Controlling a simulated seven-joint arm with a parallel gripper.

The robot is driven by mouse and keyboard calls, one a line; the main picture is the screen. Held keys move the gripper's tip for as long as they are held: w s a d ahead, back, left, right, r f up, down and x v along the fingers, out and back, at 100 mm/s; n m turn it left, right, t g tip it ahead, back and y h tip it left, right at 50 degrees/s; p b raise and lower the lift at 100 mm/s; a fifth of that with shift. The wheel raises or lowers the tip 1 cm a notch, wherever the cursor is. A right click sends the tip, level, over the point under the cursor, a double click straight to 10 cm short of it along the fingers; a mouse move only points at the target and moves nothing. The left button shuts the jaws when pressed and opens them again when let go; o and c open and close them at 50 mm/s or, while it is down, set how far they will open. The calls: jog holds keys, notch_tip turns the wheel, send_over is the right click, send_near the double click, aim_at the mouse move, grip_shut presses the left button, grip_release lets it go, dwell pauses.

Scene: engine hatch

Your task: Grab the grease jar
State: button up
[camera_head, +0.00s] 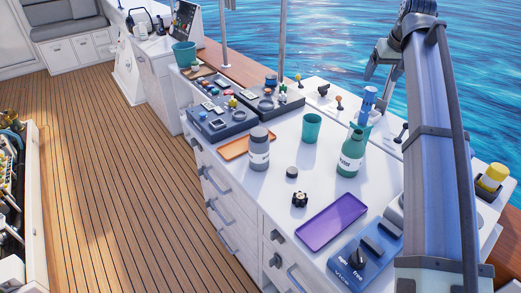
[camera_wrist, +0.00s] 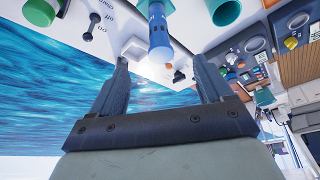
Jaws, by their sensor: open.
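A grey jar (camera_head: 259,152) with a darker grey lid and a pale label stands upright on the white counter, left of the teal cup. Its label is too small to read, so I cannot be sure it is the grease jar. My gripper (camera_head: 385,62) is high at the upper right in the head view, over the counter's far side and well apart from this jar. In the wrist view my gripper (camera_wrist: 163,80) has its two fingers spread with nothing held. A blue bottle (camera_wrist: 160,32) shows beyond the gap between them; it also stands in the head view (camera_head: 367,100).
A teal cup (camera_head: 311,128) and a green bottle (camera_head: 351,152) stand right of the grey jar. A purple tray (camera_head: 332,222), an orange tray (camera_head: 233,148) and dark organiser trays (camera_head: 217,124) lie on the counter. A yellow-topped container (camera_head: 494,174) is at the far right.

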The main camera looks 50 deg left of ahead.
jog(key=o, duration=0.4)
jog(key=shift+c, duration=0.2)
jog(key=n+g, duration=0.2)
jog(key=n, duration=0.2)
send_over(258, 139)
jog(key=d, duration=0.2)
notch_tip(258, 139, down, 8)
jog(key=shift+t+y, duration=0.3)
jog(key=shift+w+d+x, duration=0.1)
jog(key=shift+w+x, duration=0.05)
jog(key=shift+x, duration=3.35)
jog(key=shift+w+d+x, duration=0.1)
jog(key=shift+x, duration=3.4)
